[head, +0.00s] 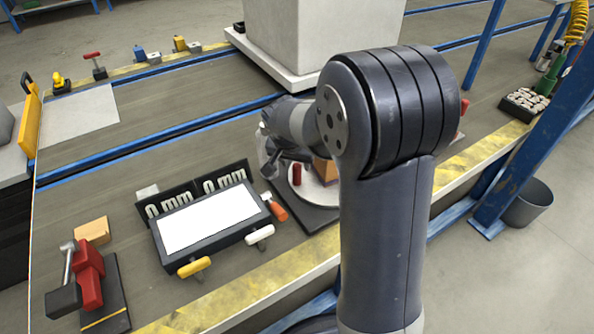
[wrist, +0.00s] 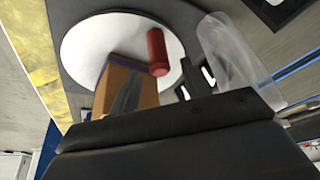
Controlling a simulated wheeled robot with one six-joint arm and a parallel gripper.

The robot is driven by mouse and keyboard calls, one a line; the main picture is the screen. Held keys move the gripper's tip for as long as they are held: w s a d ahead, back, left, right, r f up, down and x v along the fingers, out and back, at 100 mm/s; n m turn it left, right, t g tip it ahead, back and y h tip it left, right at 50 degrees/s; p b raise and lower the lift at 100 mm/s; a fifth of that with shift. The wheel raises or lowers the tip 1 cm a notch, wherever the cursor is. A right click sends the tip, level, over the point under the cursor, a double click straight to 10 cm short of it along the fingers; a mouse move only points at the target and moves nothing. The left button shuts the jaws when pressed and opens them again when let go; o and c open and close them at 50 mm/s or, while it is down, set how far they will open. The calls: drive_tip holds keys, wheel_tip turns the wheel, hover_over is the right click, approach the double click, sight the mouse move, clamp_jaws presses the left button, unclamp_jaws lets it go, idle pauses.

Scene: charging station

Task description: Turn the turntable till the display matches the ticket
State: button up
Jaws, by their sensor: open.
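The turntable (head: 325,200) is a white disc on a dark base, partly hidden behind my arm in the head view. The wrist view shows its white disc (wrist: 85,45) with an upright red peg (wrist: 157,52) and a brown box (wrist: 125,82) on it. The red peg also shows in the head view (head: 297,174). My gripper (head: 285,160) is open and empty over the turntable's left side, close to the peg but not seen to grip it. The display panels (head: 168,205) both read "0 mm". I cannot make out a ticket for certain.
A blank white screen (head: 210,219) stands before the panels, with yellow (head: 194,267) and white (head: 259,235) handles at its front. A red clamp (head: 88,275) is at left. A big grey block (head: 320,35) stands behind.

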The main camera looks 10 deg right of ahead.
sight(296, 165)
drive_tip(key=b+x, duration=0.1)
drive_tip(key=x, duration=0.4)
clamp_jaws()
idle(0.4)
